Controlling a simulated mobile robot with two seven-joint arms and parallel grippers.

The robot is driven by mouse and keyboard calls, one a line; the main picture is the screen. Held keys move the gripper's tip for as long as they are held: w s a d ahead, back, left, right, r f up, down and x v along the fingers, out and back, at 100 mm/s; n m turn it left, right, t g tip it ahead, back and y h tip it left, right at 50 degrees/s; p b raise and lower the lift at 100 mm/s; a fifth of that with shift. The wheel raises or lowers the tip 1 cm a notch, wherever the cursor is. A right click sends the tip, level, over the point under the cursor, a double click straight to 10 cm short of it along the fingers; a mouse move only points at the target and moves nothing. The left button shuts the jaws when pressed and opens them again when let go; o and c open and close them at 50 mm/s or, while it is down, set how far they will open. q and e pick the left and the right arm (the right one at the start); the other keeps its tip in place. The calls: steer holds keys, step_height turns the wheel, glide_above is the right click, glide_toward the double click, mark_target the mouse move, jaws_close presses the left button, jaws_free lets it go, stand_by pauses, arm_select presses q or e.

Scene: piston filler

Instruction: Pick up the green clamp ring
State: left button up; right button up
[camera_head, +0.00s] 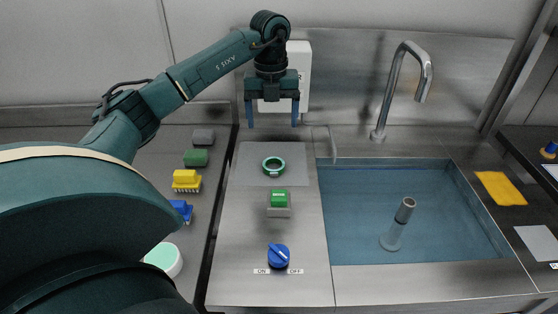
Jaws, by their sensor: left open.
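The green clamp ring (273,166) lies flat on a grey mat (248,174) on the steel counter, left of the sink. My left gripper (271,122) points down with its two blue fingers spread wide and nothing between them. In the picture it shows just above the ring, apart from it. My right gripper is not in the view.
A green button box (279,202) and a blue ON/OFF knob (278,255) sit in front of the ring. A sink (360,215) with a standing pipe (397,225) and a tall faucet (393,90) is on the right. Several coloured brushes, including a yellow one (186,180), line the left.

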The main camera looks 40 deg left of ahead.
arm_select(q)
glide_above(274, 169)
steer(key=f, duration=0.7)
steer(key=shift+a+f, duration=0.15)
steer(key=shift+a, duration=0.1)
steer(key=f, duration=0.2)
steer(key=f+p, duration=0.1)
steer(key=f, duration=0.1)
steer(key=shift+d+f, duration=0.2)
steer(key=shift+f, duration=0.6)
steer(key=shift+c, duration=0.6)
steer(key=c, duration=1)
